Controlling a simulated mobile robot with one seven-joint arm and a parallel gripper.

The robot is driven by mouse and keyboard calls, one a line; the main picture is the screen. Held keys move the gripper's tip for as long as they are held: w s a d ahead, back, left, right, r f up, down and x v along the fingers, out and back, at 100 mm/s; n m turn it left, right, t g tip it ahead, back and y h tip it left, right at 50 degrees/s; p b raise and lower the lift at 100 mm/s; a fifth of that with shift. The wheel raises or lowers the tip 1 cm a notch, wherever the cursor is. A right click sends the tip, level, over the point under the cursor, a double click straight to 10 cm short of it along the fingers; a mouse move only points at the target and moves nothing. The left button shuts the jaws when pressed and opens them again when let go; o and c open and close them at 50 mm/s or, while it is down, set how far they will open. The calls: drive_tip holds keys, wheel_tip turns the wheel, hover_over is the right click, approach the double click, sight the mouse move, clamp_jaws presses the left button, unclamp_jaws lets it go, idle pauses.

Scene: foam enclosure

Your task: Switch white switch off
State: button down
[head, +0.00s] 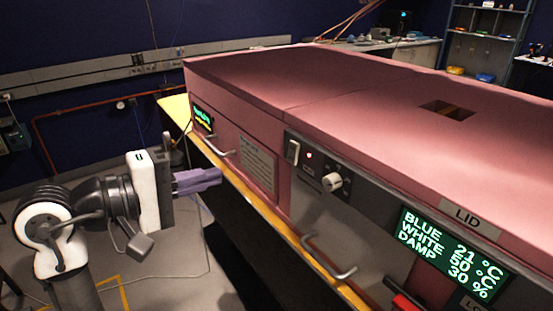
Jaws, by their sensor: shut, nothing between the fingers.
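A white rocker switch (293,151) sits on the dark control panel (350,185) at the front of the pink foam enclosure. A small light shows just right of it, and a round white knob (332,181) is lower right of it. Whether the switch is on or off is too small to tell. My gripper (218,177), with purple fingers, is shut and empty. It is left of the switch in the picture, in front of the enclosure's left part and apart from the panel.
The pink enclosure top (330,85) has a square opening (448,108). A metal handle (328,257) sticks out below the panel, and another handle (218,146) is farther left. A yellow edge runs along the front.

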sight(290, 159)
drive_tip(key=shift+d, duration=0.1)
drive_tip(key=p+x, duration=0.4)
drive_tip(key=x, duration=0.9)
drive_tip(key=shift+w+d, duration=0.2)
drive_tip(key=shift+d, duration=0.1)
drive_tip(key=shift+w, duration=0.1)
drive_tip(key=shift+d+f, duration=0.1)
